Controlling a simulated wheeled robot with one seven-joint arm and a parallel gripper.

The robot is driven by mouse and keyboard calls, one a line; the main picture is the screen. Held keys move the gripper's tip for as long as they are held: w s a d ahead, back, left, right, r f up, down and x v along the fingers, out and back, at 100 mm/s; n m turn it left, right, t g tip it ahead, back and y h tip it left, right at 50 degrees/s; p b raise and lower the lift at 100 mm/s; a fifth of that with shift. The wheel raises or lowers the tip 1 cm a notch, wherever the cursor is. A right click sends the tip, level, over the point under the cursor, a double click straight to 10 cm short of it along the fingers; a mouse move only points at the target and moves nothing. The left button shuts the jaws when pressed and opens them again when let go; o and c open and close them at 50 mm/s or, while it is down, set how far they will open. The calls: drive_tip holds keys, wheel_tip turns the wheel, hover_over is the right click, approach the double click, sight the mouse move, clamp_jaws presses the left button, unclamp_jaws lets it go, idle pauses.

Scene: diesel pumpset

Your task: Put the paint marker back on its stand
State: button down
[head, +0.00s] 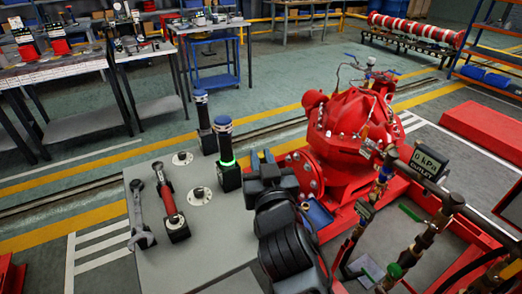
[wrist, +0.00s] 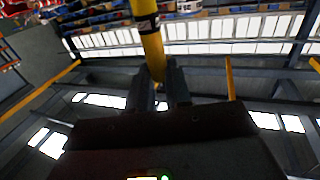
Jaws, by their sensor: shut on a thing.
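My gripper (head: 262,162) is over the right edge of the grey bench top (head: 205,255), beside the red pump. In the wrist view my gripper (wrist: 158,88) is shut on a yellow cylinder with a black band, which I take to be the paint marker (wrist: 151,45). The marker sticks out past the fingertips; its far end is cut off by the frame. I cannot make it out in the head view. Which item is its stand is not clear. Two dark upright posts with blue tops stand left of my gripper, the nearer one (head: 226,150) with a glowing green ring.
The other blue-topped post (head: 203,112) stands farther back. A wrench (head: 138,215) and a red-handled tool (head: 170,205) lie at the left. Two pale discs (head: 200,196) (head: 182,158) are set on the bench. The red pump (head: 350,125) and its piping crowd the right side.

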drive_tip(key=shift+d+n+y, duration=0.1)
drive_tip(key=shift+n+y, duration=0.2)
drive_tip(key=shift+y, duration=0.5)
drive_tip(key=shift+s+d+n+g+y, duration=0.15)
drive_tip(key=shift+n+g+y, duration=0.55)
drive_tip(key=shift+n+y, duration=0.25)
drive_tip(key=b, duration=0.2)
drive_tip(key=shift+f+y+b, duration=0.2)
drive_tip(key=shift+y+b, duration=0.15)
drive_tip(key=shift+b, duration=0.05)
drive_tip(key=shift+n+b, duration=0.25)
drive_tip(key=shift+b, duration=0.2)
drive_tip(key=shift+s+n+g+y+b, duration=0.1)
drive_tip(key=shift+n+g+y+b, duration=0.4)
drive_tip(key=shift+b, duration=0.75)
wheel_tip(320, 180, down, 12)
drive_tip(key=b, duration=1.2)
drive_tip(key=shift+f, duration=0.25)
drive_tip(key=shift+f+b, duration=0.95)
drive_tip(key=shift+b, duration=0.1)
drive_tip(key=c, duration=1)
unclamp_jaws()
